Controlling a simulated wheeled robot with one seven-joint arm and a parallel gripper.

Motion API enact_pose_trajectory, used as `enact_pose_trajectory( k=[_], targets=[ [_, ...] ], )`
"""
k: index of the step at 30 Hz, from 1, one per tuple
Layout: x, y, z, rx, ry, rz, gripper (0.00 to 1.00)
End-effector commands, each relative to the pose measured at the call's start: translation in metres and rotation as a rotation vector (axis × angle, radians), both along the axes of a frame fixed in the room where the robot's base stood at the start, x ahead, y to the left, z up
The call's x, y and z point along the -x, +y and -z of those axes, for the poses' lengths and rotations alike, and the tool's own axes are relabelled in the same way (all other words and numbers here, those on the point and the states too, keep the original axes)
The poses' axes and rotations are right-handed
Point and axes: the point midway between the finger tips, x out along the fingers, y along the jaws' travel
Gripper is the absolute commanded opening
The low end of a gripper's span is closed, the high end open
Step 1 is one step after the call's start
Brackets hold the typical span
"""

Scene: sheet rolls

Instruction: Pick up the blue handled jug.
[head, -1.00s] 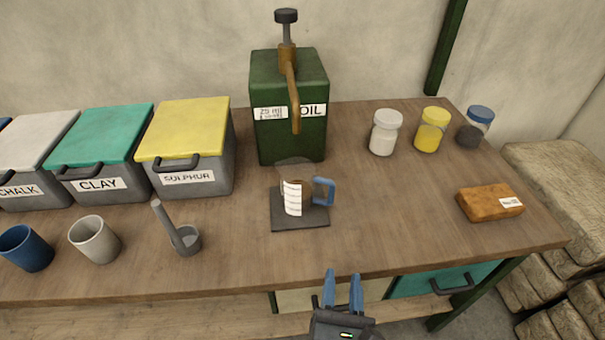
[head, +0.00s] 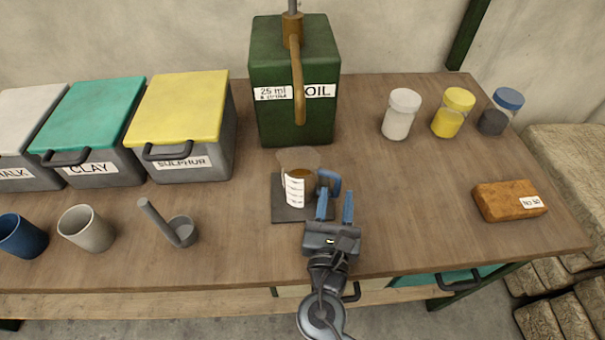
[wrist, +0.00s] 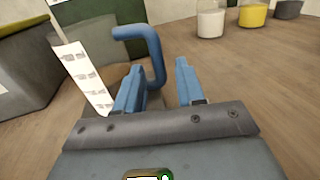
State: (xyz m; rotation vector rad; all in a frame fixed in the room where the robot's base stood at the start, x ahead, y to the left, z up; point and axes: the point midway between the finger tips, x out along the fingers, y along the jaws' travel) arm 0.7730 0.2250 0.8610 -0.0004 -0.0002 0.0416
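The jug (head: 299,174) is clear, with a white marked scale, brown liquid inside and a blue handle. It stands upright on a dark square mat (head: 287,213) in front of the green oil can. My gripper (head: 335,206) has blue fingers, spread apart and empty, just in front of the handle in the head view. In the wrist view the blue handle (wrist: 152,52) rises just beyond the open fingers (wrist: 158,82), nearer the left finger. The left finger hides the handle's lower part, and I cannot tell whether they touch.
A green oil can (head: 290,85) with a brass spout stands right behind the jug. Several jars, including a white one (head: 401,115), stand at the back right. A brown block (head: 508,202) lies at right. A small grey ladle (head: 180,231) and cups are at left.

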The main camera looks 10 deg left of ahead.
Motion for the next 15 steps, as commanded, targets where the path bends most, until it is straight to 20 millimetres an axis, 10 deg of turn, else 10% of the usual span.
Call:
enact_pose_trajectory(
  k=[15],
  targets=[
    [-0.029, 0.002, 0.001, -0.001, 0.000, 0.000, 0.36]
  ],
)
